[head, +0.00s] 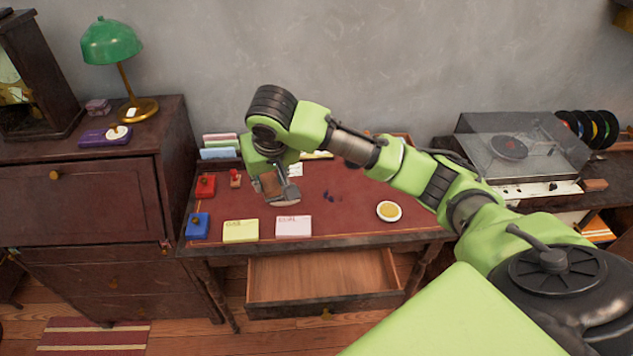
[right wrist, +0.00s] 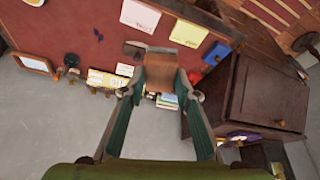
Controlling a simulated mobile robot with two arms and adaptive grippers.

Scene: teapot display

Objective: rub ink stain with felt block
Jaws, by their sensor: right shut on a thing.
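The ink stain (head: 333,196) is a few small dark purple blots on the red desk top. It also shows as dark spots in the right wrist view (right wrist: 98,35). My right gripper (head: 276,190) is shut on a brown block, the felt block (right wrist: 160,66), and holds it between its two fingers. The block is to the left of the stain in the head view, apart from it. Its underside is hidden, so I cannot tell whether it touches the desk. My left gripper is not in view.
The desk top (head: 345,225) is clear around the stain. A yellow dish (head: 388,211) stands to the right. A yellow card (head: 240,231) and a pink card (head: 293,226) lie at the front. Red (head: 205,187) and blue (head: 197,225) boxes are left. The drawer (head: 325,277) is open.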

